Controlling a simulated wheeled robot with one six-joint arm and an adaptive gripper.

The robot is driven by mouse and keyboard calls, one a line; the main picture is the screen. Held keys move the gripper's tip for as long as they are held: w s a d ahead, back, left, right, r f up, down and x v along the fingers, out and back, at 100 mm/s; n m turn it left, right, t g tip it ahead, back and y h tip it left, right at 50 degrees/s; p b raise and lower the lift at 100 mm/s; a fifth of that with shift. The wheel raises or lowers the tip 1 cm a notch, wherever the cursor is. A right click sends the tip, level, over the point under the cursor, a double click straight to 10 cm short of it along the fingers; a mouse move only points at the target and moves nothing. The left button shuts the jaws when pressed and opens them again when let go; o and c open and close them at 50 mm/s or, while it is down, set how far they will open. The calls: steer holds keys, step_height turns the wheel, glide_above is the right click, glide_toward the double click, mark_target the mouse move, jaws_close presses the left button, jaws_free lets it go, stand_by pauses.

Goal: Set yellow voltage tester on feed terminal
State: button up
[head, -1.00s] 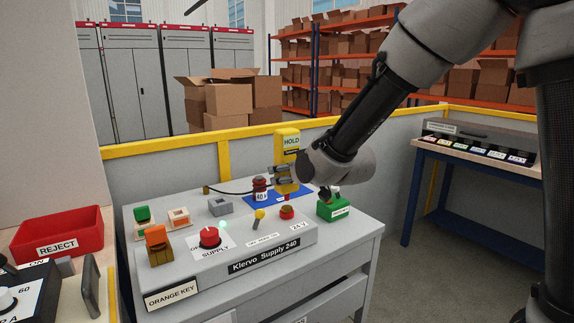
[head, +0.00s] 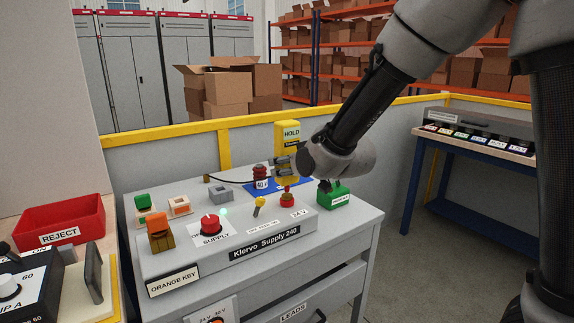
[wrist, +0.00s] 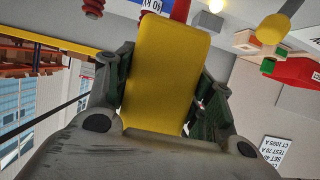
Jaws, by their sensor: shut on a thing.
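The yellow voltage tester (head: 288,131) is upright, with a HOLD face at its top. My gripper (head: 286,166) is shut on its lower body. In the wrist view the tester (wrist: 165,70) fills the space between the two fingers (wrist: 160,98). A red tip shows below the tester, directly over a red terminal (head: 287,201) near the 24 V label on the grey supply panel. The tip looks at or very near that terminal; I cannot tell whether they touch.
A dark red ribbed post (head: 261,174) marked 40 kV stands on a blue mat (head: 264,188) just left of the tester. A green block (head: 333,196) is to the right. A yellow-tipped lever (head: 259,204) and a red supply button (head: 211,224) are at the left.

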mark_target(292, 142)
steer(key=shift+f, duration=0.5)
stand_by(0.3)
steer(key=shift+r, duration=0.1)
stand_by(0.8)
steer(key=shift+r, duration=3.45)
steer(key=shift+s, duration=0.1)
